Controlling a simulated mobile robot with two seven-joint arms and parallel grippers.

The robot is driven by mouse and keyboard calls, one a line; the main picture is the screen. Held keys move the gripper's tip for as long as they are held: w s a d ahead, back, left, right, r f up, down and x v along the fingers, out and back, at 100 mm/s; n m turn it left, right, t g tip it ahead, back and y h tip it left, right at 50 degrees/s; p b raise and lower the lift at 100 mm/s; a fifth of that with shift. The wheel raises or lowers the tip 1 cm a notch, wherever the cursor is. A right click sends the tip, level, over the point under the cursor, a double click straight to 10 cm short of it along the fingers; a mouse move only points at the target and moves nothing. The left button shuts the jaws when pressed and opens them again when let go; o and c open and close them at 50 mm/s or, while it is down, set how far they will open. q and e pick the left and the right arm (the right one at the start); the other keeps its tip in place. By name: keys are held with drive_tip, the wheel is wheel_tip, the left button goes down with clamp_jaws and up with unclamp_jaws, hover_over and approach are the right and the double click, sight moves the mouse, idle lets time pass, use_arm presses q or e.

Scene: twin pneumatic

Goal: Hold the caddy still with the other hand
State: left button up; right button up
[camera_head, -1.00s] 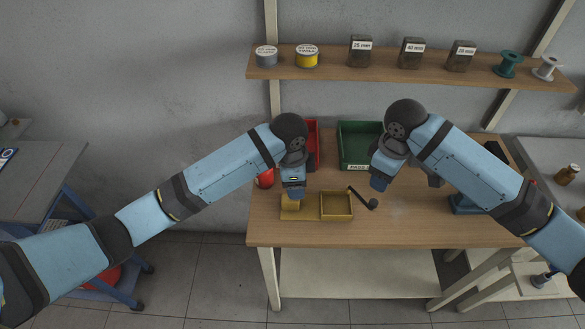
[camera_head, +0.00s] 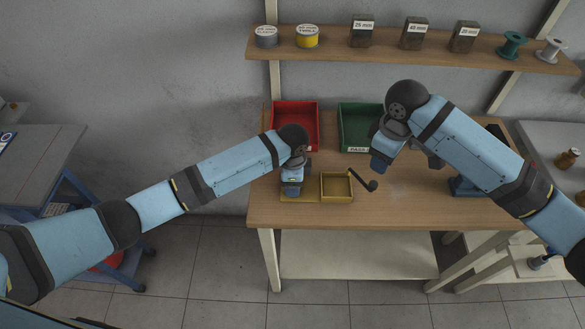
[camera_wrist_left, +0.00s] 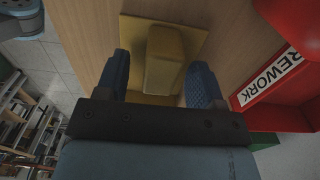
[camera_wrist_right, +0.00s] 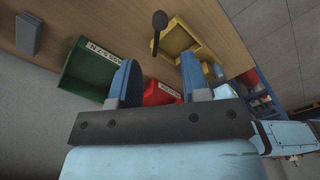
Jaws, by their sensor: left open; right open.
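The yellow caddy (camera_head: 337,198) lies on the workbench, with an open square tray on the right and a flat plate with an upright block on the left. In the left wrist view, the block (camera_wrist_left: 165,62) stands between the two blue fingers of my left gripper (camera_wrist_left: 158,72), which is open with gaps showing beside it. In the head view, my left gripper (camera_head: 292,190) covers the block. My right gripper (camera_head: 381,170) is open and empty above the bench, right of the caddy. The right wrist view shows the caddy tray (camera_wrist_right: 178,38) beyond its fingers (camera_wrist_right: 158,66).
A black ball-ended lever (camera_head: 371,185) lies at the tray's right side. A red bin (camera_head: 296,125), marked REWORK in the left wrist view, and a green bin (camera_head: 358,130) stand behind. The bench front is clear.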

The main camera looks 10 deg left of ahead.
use_arm(q)
drive_tip(key=shift+f, duration=0.8)
drive_tip(key=shift+c, duration=0.4)
drive_tip(key=c, duration=1)
use_arm(e)
clamp_jaws()
drive_tip(key=d+f+m+t+y, duration=0.1)
drive_tip(key=d+m+t+y, duration=0.1)
drive_tip(key=d+m+y, duration=0.5)
drive_tip(key=d, duration=0.6)
drive_tip(key=shift+s+f+m+t, duration=0.2)
drive_tip(key=shift+f+m+t, duration=0.1)
drive_tip(key=shift+f, duration=0.05)
drive_tip(key=shift+a, duration=0.1)
